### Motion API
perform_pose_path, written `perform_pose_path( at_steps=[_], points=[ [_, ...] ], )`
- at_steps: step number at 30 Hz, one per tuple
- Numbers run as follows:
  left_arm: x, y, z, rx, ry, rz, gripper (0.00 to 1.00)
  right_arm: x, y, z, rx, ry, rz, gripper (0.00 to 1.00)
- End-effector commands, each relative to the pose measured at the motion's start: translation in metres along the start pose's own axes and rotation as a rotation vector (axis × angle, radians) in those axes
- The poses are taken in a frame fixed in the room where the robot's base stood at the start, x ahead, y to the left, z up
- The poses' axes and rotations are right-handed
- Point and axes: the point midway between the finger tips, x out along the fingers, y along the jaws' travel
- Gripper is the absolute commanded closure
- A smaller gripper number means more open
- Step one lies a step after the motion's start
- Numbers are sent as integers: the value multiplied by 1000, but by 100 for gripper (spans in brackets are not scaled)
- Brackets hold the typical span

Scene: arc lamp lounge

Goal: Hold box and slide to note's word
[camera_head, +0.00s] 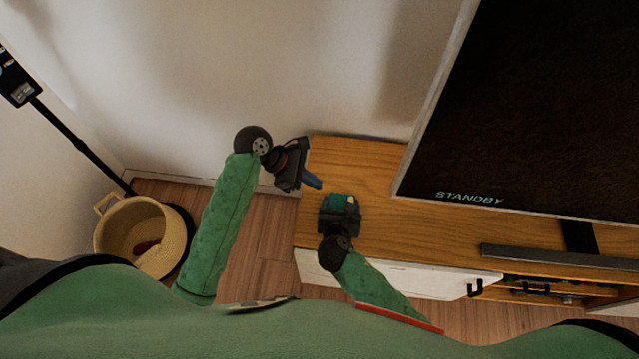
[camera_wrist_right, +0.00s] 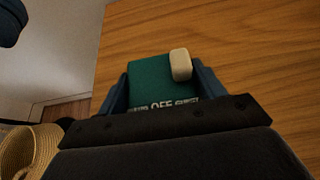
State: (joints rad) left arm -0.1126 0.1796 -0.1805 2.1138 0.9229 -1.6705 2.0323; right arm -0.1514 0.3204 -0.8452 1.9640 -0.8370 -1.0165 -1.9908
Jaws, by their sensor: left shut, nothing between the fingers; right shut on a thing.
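A small green box (camera_wrist_right: 148,80) lies at the left end of the wooden TV cabinet. It also shows in the head view (camera_head: 336,201). It has a cream slider knob (camera_wrist_right: 181,65) near its upper right corner in the wrist view. White lettering on its near part reads OFF, with smaller blurred words beside it. My right gripper (camera_head: 341,198) is shut on the box, one finger on each side. My left gripper (camera_head: 314,183) is shut and empty, just to the upper left of the box and apart from it. I cannot make out a note.
A TV screen (camera_head: 530,110) showing STANDBY stands on the wooden cabinet (camera_head: 375,165), with a soundbar (camera_head: 560,257) before it. A woven basket (camera_head: 165,205) and a dark pole (camera_head: 80,145) stand on the floor at left. The cabinet top around the box is clear.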

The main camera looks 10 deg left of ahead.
Motion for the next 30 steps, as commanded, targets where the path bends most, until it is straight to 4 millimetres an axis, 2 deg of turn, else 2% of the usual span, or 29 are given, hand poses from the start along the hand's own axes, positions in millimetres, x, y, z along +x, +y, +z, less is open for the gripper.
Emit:
perform_pose_path(
  at_steps=[11, 12, 15, 16, 25, 30],
  points=[
    [0, 0, 0, 0, 0, 0, 100, 0, 0, 1, 0, -1, 0, 64],
    [0, 0, 0, 0, 0, 0, 100, 0, 0, 1, 0, -1, 0, 30],
    [0, 0, 0, 0, 0, 1, 100, 0, 0, 1, 0, -1, 0, 10],
    [0, 0, 0, 0, 0, 1, 100, 0, 0, 1, 0, -1, 0, 6],
    [0, 0, 0, 0, 0, 1, 100, -1, 0, 0, 0, 0, 0, 6],
    [0, 0, 0, 0, 0, 1, 100, -15, 0, -1, 0, 0, 1, 6]
  ],
)
